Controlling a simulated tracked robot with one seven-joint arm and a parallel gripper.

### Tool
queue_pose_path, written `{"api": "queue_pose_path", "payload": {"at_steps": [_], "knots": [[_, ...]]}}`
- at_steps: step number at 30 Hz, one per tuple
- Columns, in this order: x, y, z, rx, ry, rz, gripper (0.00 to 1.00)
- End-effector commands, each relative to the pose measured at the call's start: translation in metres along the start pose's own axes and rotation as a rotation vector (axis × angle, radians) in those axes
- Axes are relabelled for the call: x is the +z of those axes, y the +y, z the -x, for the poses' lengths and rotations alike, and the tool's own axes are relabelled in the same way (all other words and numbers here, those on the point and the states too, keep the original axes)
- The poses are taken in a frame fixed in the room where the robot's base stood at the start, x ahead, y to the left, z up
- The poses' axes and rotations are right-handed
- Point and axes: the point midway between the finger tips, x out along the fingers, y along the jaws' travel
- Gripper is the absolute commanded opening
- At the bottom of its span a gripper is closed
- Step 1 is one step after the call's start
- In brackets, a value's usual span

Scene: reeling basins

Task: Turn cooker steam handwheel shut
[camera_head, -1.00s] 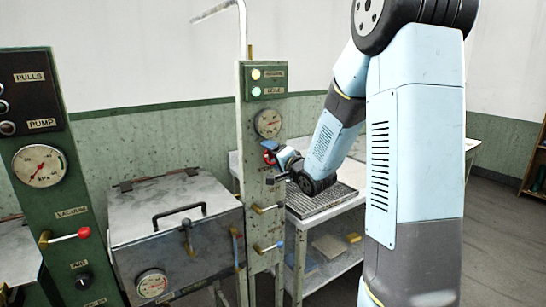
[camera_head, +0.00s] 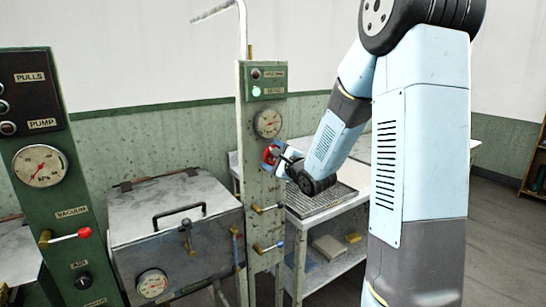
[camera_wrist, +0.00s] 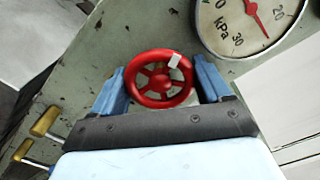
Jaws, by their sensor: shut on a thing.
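The red handwheel (camera_wrist: 158,79) is on the narrow green-and-grey panel, with a pale tag on its upper right rim in the wrist view. It also shows in the head view (camera_head: 270,154), partly covered by my gripper. My gripper (camera_wrist: 160,84) has its blue fingers on either side of the wheel and is shut on it. The gauge (camera_head: 268,123) sits just above the wheel; it shows large in the wrist view (camera_wrist: 250,22). Above it are two lamps, the upper dark and the lower lit pale green (camera_head: 256,91).
Brass levers (camera_head: 268,208) stick out below the wheel. The grey lidded cooker (camera_head: 160,207) stands left of the panel, and a control panel (camera_head: 42,190) stands further left. A table with a grating (camera_head: 318,203) is close behind my wrist.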

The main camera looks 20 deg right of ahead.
Motion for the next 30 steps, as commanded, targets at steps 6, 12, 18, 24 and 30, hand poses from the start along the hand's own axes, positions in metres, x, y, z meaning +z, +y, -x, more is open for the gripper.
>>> {"api": "queue_pose_path", "payload": {"at_steps": [6,12,18,24,30], "knots": [[-0.0075,0.0021,0.0027,0.003,0.017,-0.192,0.47],[-0.008,0.0031,0.0031,0.003,0.019,-0.33,0.47],[-0.0081,0.0042,0.0033,0.004,0.02,-0.421,0.47],[-0.0081,0.0047,0.0035,0.004,0.021,-0.466,0.48],[-0.0077,0.0051,0.0035,0.005,0.02,-0.477,0.48]]}}
